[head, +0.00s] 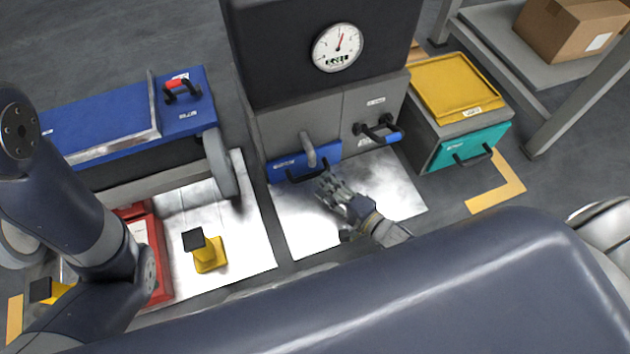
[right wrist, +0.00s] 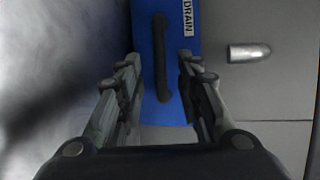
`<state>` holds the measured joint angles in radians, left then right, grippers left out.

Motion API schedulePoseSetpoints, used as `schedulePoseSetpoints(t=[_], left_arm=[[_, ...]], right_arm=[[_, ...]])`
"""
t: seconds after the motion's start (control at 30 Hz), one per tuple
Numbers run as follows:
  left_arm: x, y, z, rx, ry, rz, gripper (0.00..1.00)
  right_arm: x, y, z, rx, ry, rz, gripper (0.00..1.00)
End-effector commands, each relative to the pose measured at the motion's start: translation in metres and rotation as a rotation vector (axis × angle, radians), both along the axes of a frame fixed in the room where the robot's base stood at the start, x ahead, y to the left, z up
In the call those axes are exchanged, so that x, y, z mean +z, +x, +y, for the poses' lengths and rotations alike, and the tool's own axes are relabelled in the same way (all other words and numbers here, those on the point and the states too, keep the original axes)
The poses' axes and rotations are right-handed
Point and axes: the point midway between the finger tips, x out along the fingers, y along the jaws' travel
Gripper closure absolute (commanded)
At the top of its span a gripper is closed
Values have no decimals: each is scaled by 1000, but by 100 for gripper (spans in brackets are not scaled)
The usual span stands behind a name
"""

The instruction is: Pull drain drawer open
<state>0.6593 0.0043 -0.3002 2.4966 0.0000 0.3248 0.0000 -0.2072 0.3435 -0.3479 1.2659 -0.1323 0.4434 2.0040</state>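The drain drawer (head: 283,164) is a blue front low on the grey cabinet under the gauge, with a black bar handle (head: 305,175). In the right wrist view the blue drawer front (right wrist: 184,60) carries a DRAIN label, and its handle (right wrist: 161,75) lies between my fingers. My right gripper (head: 328,184) is just in front of the drawer. In the right wrist view the right gripper (right wrist: 160,66) is open, with a gap on both sides of the handle. The drawer looks shut, or nearly so. My left arm shows at the left, but its gripper is not in view.
A grey spout (head: 309,150) hangs above the drawer. A black lever with a blue grip (head: 393,138) is on the cabinet at right. A teal drawer unit (head: 465,145) stands further right. A yellow post (head: 210,255) and red box (head: 155,255) are at left.

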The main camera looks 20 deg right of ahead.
Motion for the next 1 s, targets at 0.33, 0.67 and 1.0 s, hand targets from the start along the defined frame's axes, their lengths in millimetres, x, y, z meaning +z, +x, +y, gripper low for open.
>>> schedulePoseSetpoints(t=[0.33,0.67,1.0], left_arm=[[-21,-9,-1,2,2,-22,60],[-21,-8,-1,2,2,-22,60],[-21,-9,-1,1,1,-23,60]], right_arm=[[-10,41,20,1,1,-2,67],[-9,44,21,0,1,0,67],[-10,44,21,0,1,0,100]])
